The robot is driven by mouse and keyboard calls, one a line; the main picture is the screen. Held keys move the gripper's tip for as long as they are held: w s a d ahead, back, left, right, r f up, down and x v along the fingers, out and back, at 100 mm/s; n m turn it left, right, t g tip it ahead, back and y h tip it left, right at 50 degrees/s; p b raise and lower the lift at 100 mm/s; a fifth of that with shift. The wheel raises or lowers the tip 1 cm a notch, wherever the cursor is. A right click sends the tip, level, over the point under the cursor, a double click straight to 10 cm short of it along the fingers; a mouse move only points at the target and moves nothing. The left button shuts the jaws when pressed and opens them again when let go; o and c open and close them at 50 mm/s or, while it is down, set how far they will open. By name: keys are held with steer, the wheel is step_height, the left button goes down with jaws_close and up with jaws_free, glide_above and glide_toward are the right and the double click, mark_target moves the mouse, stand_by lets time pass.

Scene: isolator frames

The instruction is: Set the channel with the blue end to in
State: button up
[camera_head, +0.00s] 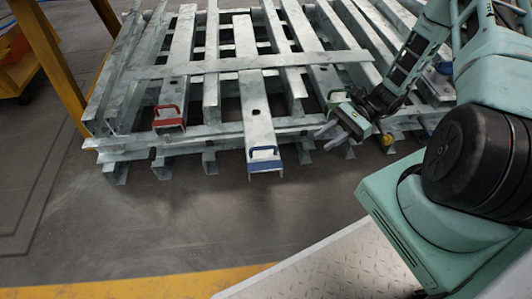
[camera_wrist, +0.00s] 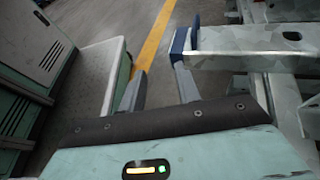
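The channel with the blue end (camera_head: 256,125) is a grey metal channel in the rack. Its blue end and blue handle (camera_head: 264,151) stick out toward me, further than the red-ended channel. My gripper (camera_head: 325,140) is right of the blue end in the head view, its fingers apart with nothing visible between them. In the wrist view, the blue end (camera_wrist: 180,41) is just beyond the tip of the right finger of my gripper (camera_wrist: 159,68). I cannot tell whether they touch.
A channel with a red end (camera_head: 169,117) sits to the left. The grey metal rack (camera_head: 215,131) holds several other channels. A yellow-ended part (camera_head: 387,139) is right of my gripper. Open floor (camera_head: 170,215) lies in front, with a yellow stripe (camera_head: 150,285).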

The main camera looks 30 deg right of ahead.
step_height(320, 180, down, 4)
steer(key=w+d+r+m+t+y, duration=0.1)
steer(key=m+t+y, duration=0.2)
steer(key=m+t, duration=0.25)
steer(key=b, duration=0.7)
glide_toward(268, 147)
steer(key=shift+t, duration=0.45)
steer(key=x, duration=0.6)
steer(key=f+x, duration=0.1)
steer(key=x, duration=0.2)
steer(key=shift+s, duration=0.1)
steer(key=shift+a+r, duration=0.15)
steer(key=shift+a, duration=0.4)
jaws_close()
